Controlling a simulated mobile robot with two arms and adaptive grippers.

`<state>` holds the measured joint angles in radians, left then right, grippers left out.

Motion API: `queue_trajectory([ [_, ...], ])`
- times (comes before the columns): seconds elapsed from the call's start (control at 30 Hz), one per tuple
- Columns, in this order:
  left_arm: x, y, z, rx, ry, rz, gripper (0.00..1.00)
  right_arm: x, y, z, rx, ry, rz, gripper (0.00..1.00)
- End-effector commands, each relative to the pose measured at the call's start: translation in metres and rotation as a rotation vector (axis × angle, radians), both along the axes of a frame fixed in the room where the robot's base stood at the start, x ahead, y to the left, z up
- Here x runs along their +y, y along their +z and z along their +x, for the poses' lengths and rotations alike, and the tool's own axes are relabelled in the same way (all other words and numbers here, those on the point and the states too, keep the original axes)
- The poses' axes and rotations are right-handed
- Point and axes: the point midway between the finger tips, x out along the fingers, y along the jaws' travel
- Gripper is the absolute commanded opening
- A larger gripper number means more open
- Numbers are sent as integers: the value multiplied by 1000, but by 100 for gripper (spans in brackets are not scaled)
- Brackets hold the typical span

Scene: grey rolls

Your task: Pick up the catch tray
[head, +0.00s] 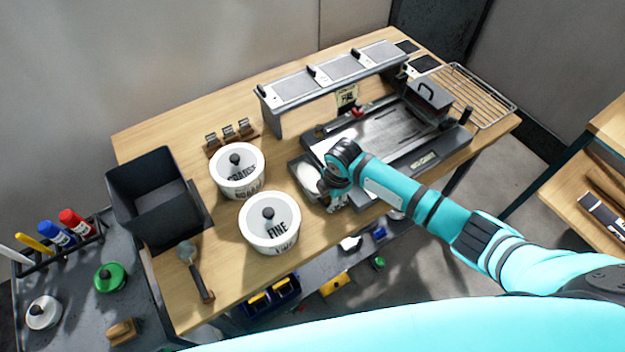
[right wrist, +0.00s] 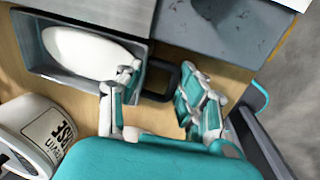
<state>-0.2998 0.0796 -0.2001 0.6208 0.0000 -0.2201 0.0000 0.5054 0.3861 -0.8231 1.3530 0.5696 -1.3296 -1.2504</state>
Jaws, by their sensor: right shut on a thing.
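The catch tray (head: 294,170) is a small dark grey tray with a white heap in it. It lies on the wooden bench against the front left of the dark flatbed machine (head: 385,135). The arm hides part of the tray and handle in the head view. My left gripper is not in view.
Two white lidded tubs, one marked FINE (head: 270,225) and one beside the tray (head: 238,172), stand left of it. A black bin (head: 150,195) and a brush-like tool (head: 195,272) are farther left. A wire rack (head: 480,95) is at the right. The bench's front edge is close by.

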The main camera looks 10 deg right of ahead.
Motion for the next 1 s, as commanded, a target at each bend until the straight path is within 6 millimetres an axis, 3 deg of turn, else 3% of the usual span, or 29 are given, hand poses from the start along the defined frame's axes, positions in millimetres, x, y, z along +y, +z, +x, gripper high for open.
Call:
queue_trajectory([
  [0.1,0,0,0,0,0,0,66,0,0,0,-1,0,0,0],
  [0.47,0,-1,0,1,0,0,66,0,8,2,-5,1,2,0],
  [1.0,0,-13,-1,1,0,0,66,7,100,1,-4,-4,3,0],
])
